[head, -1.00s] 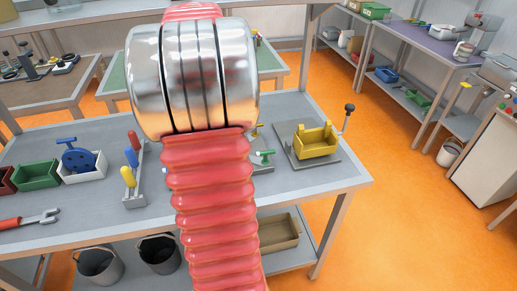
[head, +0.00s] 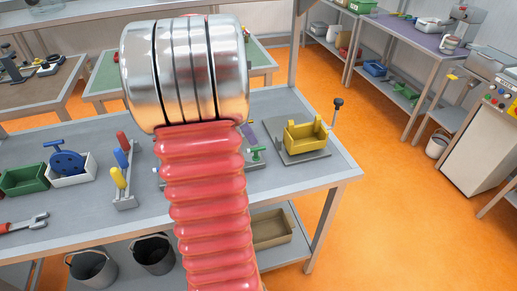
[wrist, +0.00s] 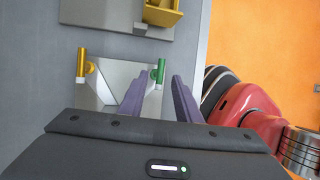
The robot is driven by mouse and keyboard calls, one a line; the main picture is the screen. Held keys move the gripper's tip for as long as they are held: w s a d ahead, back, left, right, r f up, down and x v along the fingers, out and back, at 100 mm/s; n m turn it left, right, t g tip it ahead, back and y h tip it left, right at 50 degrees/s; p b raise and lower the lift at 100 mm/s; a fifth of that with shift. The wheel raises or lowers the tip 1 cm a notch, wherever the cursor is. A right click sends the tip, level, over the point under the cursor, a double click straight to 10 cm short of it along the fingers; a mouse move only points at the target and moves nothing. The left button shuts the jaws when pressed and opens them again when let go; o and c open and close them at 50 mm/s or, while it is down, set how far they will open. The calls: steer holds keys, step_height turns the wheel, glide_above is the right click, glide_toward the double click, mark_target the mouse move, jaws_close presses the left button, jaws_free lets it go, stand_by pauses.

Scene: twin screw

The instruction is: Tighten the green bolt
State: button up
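The green bolt (wrist: 158,73) stands on a light grey plate (wrist: 112,84) in the wrist view, with a yellow bolt (wrist: 81,64) on the plate's left side. My gripper (wrist: 157,80) is open, its two purple fingers spread apart. The green bolt shows in the gap between the fingertips, and neither finger visibly touches it. How high the fingers are above the plate is hard to tell. In the head view the green bolt (head: 257,153) shows just right of my red arm, which hides the yellow bolt and most of the plate.
A yellow box (head: 305,135) on a grey base with a black-knobbed lever (head: 337,103) stands to the right. A rack of coloured handles (head: 122,175), a blue wheel (head: 66,162) and bins lie left on the bench. Orange floor is open right of the bench.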

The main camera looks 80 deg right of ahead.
mark_target(258, 149)
steer(key=x, duration=0.7)
steer(key=shift+s+f, duration=0.1)
steer(key=shift+f, duration=0.1)
steer(key=shift+c, duration=0.2)
jaws_close()
